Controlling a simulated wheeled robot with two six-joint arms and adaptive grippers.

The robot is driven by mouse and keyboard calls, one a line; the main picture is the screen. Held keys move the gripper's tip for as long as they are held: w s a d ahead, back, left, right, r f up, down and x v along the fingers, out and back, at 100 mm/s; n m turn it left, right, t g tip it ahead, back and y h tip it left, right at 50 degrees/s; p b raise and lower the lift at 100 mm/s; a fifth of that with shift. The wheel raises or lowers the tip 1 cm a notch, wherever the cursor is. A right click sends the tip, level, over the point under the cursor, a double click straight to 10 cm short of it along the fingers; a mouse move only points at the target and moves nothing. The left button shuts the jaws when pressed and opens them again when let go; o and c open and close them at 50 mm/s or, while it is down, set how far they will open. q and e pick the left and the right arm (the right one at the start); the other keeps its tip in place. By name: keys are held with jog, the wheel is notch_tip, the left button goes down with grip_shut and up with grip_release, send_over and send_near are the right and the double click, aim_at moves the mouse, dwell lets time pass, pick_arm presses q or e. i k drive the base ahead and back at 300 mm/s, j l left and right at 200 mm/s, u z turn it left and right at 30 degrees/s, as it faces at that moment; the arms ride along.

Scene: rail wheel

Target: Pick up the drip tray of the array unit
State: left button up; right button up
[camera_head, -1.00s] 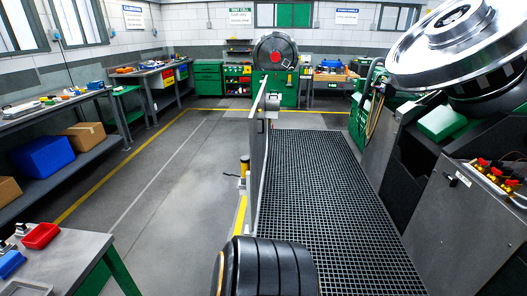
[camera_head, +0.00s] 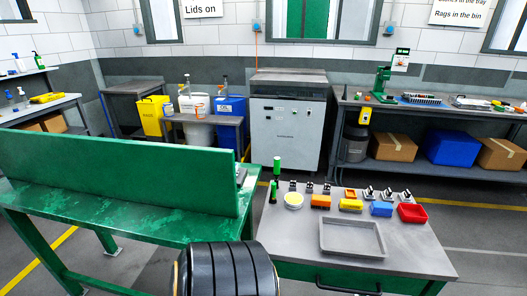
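A shallow grey rectangular tray (camera_head: 352,238), which looks like the drip tray, lies flat and empty on the grey top of a small green unit (camera_head: 290,244). It sits near the front middle of that top, with its raised rim fully visible. Neither of my grippers is in view, and nothing touches the tray.
A green bench with an upright panel (camera_head: 130,175) stands left. Grey floor (camera_head: 480,240) is clear at right.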

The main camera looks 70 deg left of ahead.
aim_at(354, 238)
jog(key=u, duration=1.95)
